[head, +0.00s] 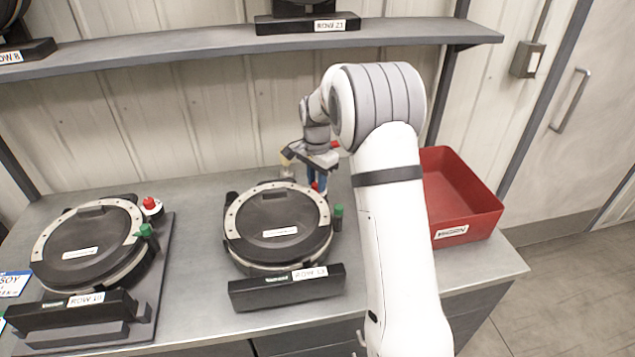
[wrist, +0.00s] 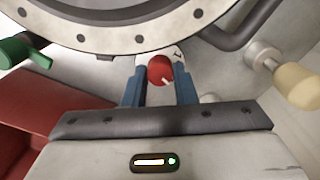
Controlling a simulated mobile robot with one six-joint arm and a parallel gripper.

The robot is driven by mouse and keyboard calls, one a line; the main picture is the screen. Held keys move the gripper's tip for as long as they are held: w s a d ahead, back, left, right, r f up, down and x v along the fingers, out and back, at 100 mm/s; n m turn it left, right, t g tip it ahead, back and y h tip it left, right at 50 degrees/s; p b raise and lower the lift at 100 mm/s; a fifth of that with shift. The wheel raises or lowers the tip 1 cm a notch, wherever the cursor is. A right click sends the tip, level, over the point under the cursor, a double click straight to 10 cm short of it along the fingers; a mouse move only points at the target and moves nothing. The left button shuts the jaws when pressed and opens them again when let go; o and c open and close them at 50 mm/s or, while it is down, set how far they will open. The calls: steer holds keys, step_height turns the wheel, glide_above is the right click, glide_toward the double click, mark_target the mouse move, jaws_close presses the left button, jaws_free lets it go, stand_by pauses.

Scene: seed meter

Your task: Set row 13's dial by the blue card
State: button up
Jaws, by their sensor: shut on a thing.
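The row 13 meter (head: 278,230), a round black unit with a pale bolted ring, stands mid-bench with a "ROW 13" label (head: 310,272). Its red dial knob (wrist: 160,69) shows in the wrist view, with a white pointer line toward the lower right. A pale scale plate lies behind the knob, mostly hidden. My gripper (wrist: 159,88) has its blue fingers shut on the red knob, one either side. In the head view my gripper (head: 318,182) is at the meter's back right. The blue card (head: 14,283), reading "SOY", is cut off at the left edge; its setting is unreadable.
A green handle (head: 338,212) and a cream-tipped lever (wrist: 297,85) flank the dial closely. The row 10 meter (head: 90,240) with its own red knob (head: 149,203) stands left. A red bin (head: 465,200) stands right. A shelf (head: 200,46) runs above.

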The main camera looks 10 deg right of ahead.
mark_target(316, 184)
steer(key=shift+m, duration=0.9)
steer(key=o, duration=0.7)
steer(key=shift+r+b, duration=0.65)
steer(key=shift+r, duration=3.3)
